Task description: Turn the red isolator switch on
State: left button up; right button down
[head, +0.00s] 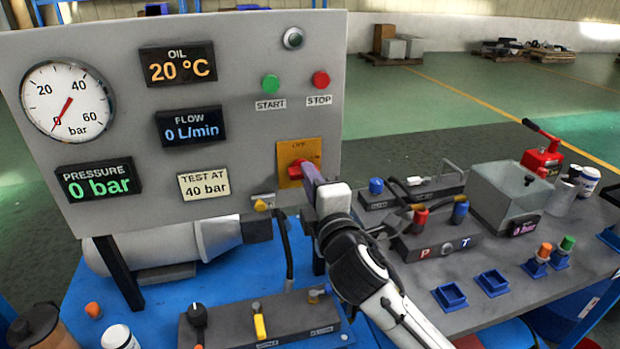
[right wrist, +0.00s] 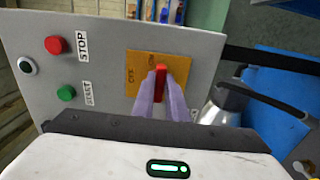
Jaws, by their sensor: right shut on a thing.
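The red isolator switch (head: 297,170) sits on an orange plate (head: 312,147) at the lower right of the grey panel. OFF is printed at the plate's top in the head view. In the right wrist view the red handle (right wrist: 161,72) runs up the picture, away from the OFF label at the left; a second label near its upper end is partly hidden. My right gripper (head: 306,174) is shut on the handle, with one finger on each side, also in the right wrist view (right wrist: 161,80). My left gripper is not in view.
Green START (head: 270,83) and red STOP (head: 320,80) buttons sit above the switch. The pressure display (head: 98,188) reads 0 bar. A valve block (head: 265,322) stands below the panel. Hose fittings and a clear tank (head: 508,195) crowd the bench to the right.

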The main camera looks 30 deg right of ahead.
jog(key=c, duration=1.8)
grip_release()
jog(key=shift+o, duration=0.2)
jog(key=b+v, duration=0.1)
jog(key=v, duration=0.9)
jog(key=shift+s, duration=0.2)
jog(key=shift+f, duration=0.15)
jog(key=s+a+f+m+g+y, duration=0.2)
jog(key=a+f, duration=0.1)
jog(key=f, duration=0.8)
jog(key=s+a+f+m+g+y, duration=0.1)
jog(key=a+f+m+g+y, duration=0.15)
jog(key=f, duration=0.85)
jog(key=s+a+f+m+g+y, duration=0.2)
jog(key=s+a+f+m+g, duration=0.2)
jog(key=s+f+m, duration=0.4)
jog(key=s+f, duration=0.6)
jog(key=f, duration=0.4)
jog(key=shift+s, duration=0.35)
